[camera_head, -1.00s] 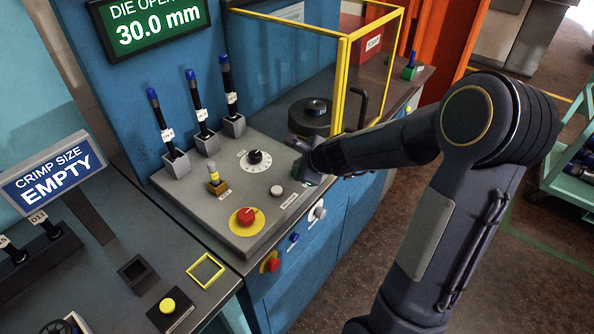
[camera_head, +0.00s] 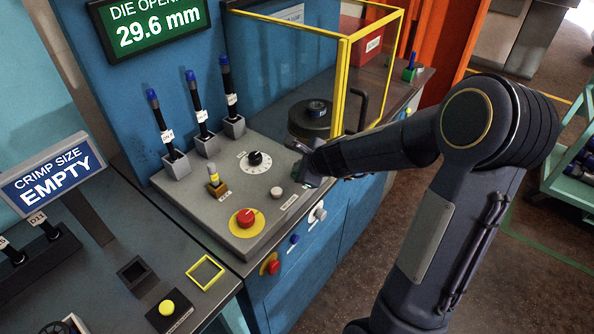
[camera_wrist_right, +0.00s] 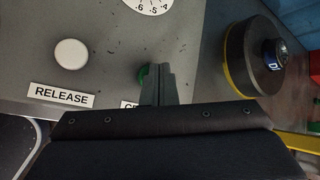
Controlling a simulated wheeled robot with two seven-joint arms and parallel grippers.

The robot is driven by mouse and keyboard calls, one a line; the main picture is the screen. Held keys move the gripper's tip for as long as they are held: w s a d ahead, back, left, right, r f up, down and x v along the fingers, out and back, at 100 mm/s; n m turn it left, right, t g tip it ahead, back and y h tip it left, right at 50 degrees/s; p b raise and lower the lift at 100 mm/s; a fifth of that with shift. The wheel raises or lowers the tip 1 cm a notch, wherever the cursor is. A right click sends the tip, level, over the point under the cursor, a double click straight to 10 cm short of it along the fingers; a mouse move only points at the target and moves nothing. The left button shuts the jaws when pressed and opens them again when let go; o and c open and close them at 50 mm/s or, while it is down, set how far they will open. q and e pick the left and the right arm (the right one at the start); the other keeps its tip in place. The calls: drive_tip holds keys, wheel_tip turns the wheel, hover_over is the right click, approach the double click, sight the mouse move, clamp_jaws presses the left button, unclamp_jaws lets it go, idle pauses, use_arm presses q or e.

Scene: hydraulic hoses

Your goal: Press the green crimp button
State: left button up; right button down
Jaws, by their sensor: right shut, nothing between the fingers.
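The green crimp button (camera_wrist_right: 143,76) shows in the right wrist view as a green sliver, mostly hidden behind the fingers of my right gripper (camera_wrist_right: 160,72). The fingers are shut with nothing between them. The tips are at the button and seem to touch it, but the contact itself is hidden. In the head view my right gripper (camera_head: 300,152) is at the right edge of the grey control panel (camera_head: 205,222), and the green button is hidden there. The die opening display (camera_head: 150,29) reads 29.6 mm. My left gripper is not in view.
The white release button (camera_head: 276,191) is beside the crimp button. A red button (camera_head: 245,217) on yellow and a black dial (camera_head: 255,158) are on the same panel. A black round die unit (camera_head: 310,128) and a yellow-framed guard (camera_head: 343,85) stand behind my gripper.

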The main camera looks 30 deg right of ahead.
drive_tip(key=shift+r+p, duration=0.5)
drive_tip(key=shift+r, duration=0.15)
wheel_tip(320, 180, up, 5)
drive_tip(key=p, duration=0.5)
drive_tip(key=shift+r, duration=0.1)
idle(0.5)
